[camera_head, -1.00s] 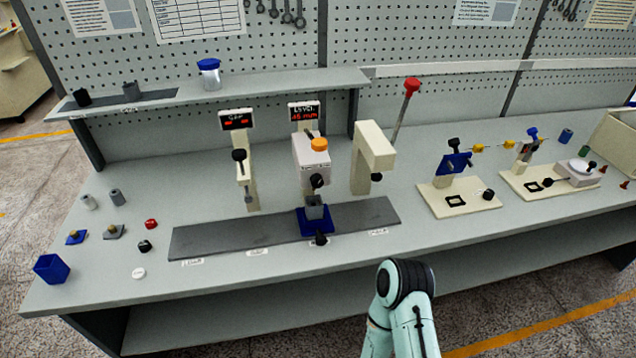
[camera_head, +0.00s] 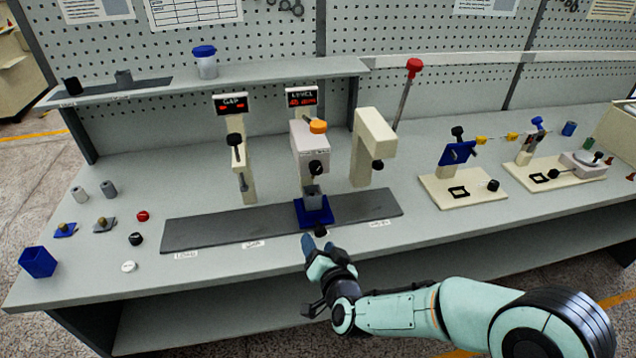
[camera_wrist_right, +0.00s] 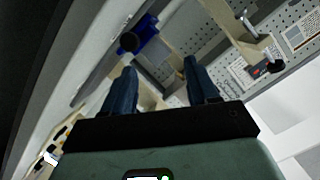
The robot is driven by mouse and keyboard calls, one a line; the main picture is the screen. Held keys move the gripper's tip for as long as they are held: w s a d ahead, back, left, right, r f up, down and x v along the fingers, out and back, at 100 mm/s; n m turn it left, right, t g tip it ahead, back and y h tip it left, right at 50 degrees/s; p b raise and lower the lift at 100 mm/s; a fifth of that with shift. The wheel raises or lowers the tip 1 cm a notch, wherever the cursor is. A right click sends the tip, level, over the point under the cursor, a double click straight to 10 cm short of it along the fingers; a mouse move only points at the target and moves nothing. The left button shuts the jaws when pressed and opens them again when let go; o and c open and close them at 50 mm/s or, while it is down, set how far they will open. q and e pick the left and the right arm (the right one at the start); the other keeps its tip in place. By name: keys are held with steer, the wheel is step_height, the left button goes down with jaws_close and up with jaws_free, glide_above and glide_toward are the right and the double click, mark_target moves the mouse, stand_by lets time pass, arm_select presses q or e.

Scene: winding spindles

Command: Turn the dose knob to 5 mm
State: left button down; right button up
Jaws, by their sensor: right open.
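The grey dispenser (camera_head: 310,146) stands mid-bench with an orange cap (camera_head: 318,126) on top and a black knob (camera_head: 316,168) on its front. Below it, a blue base (camera_head: 314,211) holds a grey cup (camera_head: 312,194), with another black knob (camera_head: 320,231) at its front. No readable label shows which is the dose knob. A LEVEL display (camera_head: 301,96) has red digits, too blurred to read. My right gripper (camera_head: 318,246) is open and empty, just in front of the lower black knob. In the right wrist view its fingers (camera_wrist_right: 160,78) are apart, with the blue base (camera_wrist_right: 148,42) beyond them.
A post with a GAP display (camera_head: 231,104) stands left of the dispenser, and a cream press with a red-tipped lever (camera_head: 374,140) stands right. A grey strip (camera_head: 210,229) runs along the front. Loose small parts and a blue bin (camera_head: 38,262) lie at left.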

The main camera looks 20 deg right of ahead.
mark_target(317, 171)
step_height(317, 171, up, 11)
steer(key=s+d+m+t+h, duration=0.1)
steer(key=d+m+t+h, duration=0.1)
steer(key=t, duration=0.1)
steer(key=x, duration=0.6)
steer(key=p+x, duration=0.1)
steer(key=x, duration=0.6)
steer(key=shift+d+f, duration=0.15)
steer(key=shift+f, duration=0.1)
steer(key=c, duration=1)
